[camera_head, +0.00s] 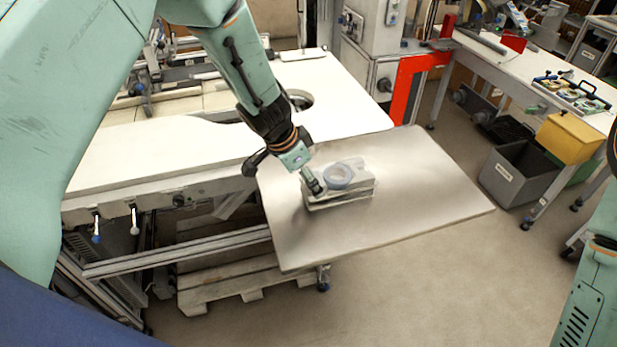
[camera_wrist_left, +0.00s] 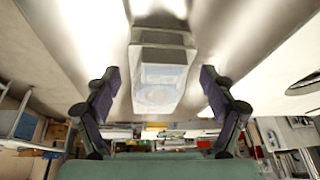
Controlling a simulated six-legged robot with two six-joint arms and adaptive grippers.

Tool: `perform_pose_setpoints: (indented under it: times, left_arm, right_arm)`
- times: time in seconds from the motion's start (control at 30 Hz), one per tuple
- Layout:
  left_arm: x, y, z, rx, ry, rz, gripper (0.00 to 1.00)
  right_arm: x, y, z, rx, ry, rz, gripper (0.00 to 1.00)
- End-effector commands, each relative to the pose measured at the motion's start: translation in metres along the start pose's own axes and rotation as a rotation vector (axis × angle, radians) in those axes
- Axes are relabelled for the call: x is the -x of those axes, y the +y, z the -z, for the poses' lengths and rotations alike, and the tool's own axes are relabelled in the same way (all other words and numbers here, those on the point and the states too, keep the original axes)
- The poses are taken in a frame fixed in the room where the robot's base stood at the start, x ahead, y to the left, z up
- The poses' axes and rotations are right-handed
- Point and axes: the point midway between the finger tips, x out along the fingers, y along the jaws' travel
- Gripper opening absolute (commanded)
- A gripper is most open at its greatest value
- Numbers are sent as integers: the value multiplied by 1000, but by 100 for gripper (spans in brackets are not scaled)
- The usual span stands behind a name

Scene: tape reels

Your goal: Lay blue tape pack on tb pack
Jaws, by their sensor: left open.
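The blue tape pack (camera_head: 339,176), a clear pack with a pale blue ring, appears to lie on top of the whitish block-like tb pack (camera_head: 345,197) on the metal tabletop. In the left wrist view the blue tape pack (camera_wrist_left: 158,88) shows between the fingers, with the whitish pack (camera_wrist_left: 162,39) behind it. My left gripper (camera_head: 312,182) is at the left side of the stack. In the wrist view its two fingers (camera_wrist_left: 158,76) are spread, with gaps on both sides of the packs. My right gripper is out of view.
The metal tabletop (camera_head: 435,195) is clear around the stack. A white worktop (camera_head: 170,150) with a round opening adjoins it behind and left. A grey bin (camera_head: 518,178) and a yellow box (camera_head: 568,138) stand at the right, beyond open floor.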

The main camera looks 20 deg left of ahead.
Motion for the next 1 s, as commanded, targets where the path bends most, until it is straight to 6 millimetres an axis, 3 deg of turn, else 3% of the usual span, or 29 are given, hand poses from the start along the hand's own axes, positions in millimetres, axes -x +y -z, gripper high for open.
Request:
perform_pose_setpoints:
  times: [0.3,0.5,1.0]
  left_arm:
    - [72,-1,3,3,4,1,83]
    - [100,-1,2,2,3,1,83]
    - [108,0,0,2,1,0,83]
  right_arm:
    - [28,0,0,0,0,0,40]
    - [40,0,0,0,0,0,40]
    - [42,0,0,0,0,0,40]
